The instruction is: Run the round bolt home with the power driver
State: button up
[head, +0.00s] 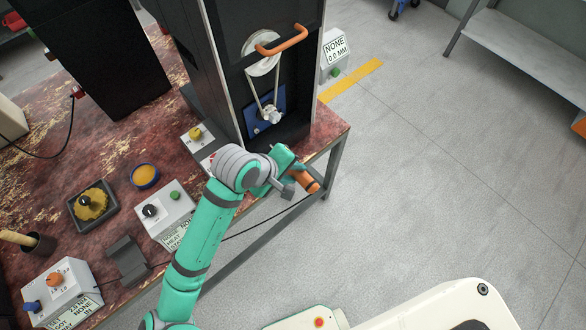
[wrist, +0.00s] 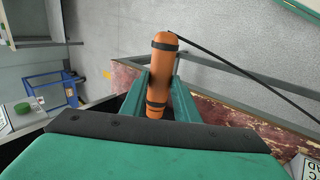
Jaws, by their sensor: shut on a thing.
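My gripper (head: 288,179) is shut on an orange cylindrical tool with dark bands, which looks like the power driver (head: 306,181). In the wrist view the driver (wrist: 164,60) stands between the green fingers (wrist: 160,92), and a black cord runs from its far end. The gripper is just off the table's right edge, in front of and below the open machine housing. Inside the housing, a blue plate (head: 258,124) carries a small metal pulley, with a belt up to a larger pale pulley (head: 262,54). Bolt heads on the plate are too small to tell which is the round one.
The worn red table (head: 118,160) holds a black housing (head: 232,90) with an orange handle, control boxes (head: 164,214), a grey cradle (head: 127,262) and a tray of yellow material (head: 92,206). Floor to the right is clear.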

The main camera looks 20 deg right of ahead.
jog(key=shift+w+a, duration=0.2)
jog(key=shift+w, duration=0.55)
jog(key=shift+w+a, duration=0.2)
jog(key=shift+w, duration=0.5)
jog(key=shift+w+a, duration=0.5)
jog(key=shift+w, duration=0.3)
jog(key=shift+w+a, duration=0.1)
jog(key=shift+w, duration=0.65)
jog(key=shift+w+a, duration=0.2)
jog(key=shift+a, duration=0.1)
dwell(1.0)
jog(key=shift+s+d, duration=0.1)
jog(key=shift+s, duration=0.05)
dwell(0.5)
